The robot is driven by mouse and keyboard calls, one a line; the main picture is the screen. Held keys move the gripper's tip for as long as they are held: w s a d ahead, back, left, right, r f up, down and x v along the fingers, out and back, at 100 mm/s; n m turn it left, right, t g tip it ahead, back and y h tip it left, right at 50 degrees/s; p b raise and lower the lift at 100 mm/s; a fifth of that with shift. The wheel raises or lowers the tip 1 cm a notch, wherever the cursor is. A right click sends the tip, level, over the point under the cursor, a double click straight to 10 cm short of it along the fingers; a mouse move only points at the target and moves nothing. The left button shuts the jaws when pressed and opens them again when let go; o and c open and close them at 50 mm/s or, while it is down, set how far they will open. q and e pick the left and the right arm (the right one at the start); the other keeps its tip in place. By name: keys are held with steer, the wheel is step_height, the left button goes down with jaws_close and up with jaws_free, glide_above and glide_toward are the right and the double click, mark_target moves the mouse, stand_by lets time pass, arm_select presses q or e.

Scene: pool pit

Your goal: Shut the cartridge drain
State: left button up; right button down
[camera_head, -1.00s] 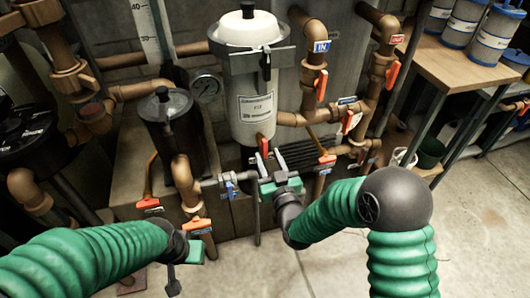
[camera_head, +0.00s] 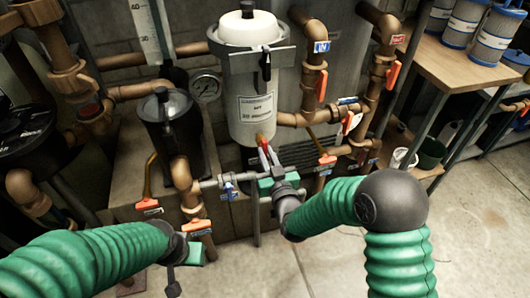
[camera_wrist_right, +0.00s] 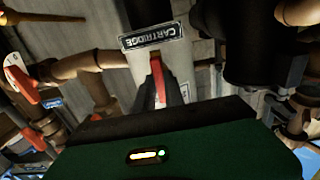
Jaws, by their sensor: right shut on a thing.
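The cartridge filter (camera_head: 252,118) is a pale canister with a white lid in the middle of the head view. The red drain handle (camera_head: 262,140) is at its bottom, by a short brass outlet. My right gripper (camera_head: 267,157) is shut on this handle from the front right. In the right wrist view the red handle (camera_wrist_right: 157,82) runs up between the dark fingers, which hide part of it. A black CARTRIDGE label (camera_wrist_right: 152,36) shows upside down beyond it. My left gripper (camera_head: 192,253) hangs low at the left, apart from the pipes; its fingers are not clear.
A dark strainer pot (camera_head: 167,122) and a pressure gauge (camera_head: 207,88) stand left of the filter. Several orange-handled valves are close around, including one (camera_head: 326,160) on the right. A wooden shelf (camera_head: 465,62) with spare cartridges is at right. The floor in front is clear.

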steer(key=m, duration=0.4)
steer(key=shift+d, duration=0.1)
steer(key=m, duration=0.5)
steer(key=shift+m, duration=0.4)
steer(key=m, duration=0.5)
steer(key=shift+m+p, duration=0.3)
steer(key=m, duration=0.3)
steer(key=c, duration=1.3)
jaws_free()
steer(key=shift+s, duration=0.1)
steer(key=p+v, duration=0.1)
steer(key=v, duration=0.5)
steer(key=shift+s+d, duration=0.1)
steer(key=shift+s, duration=0.3)
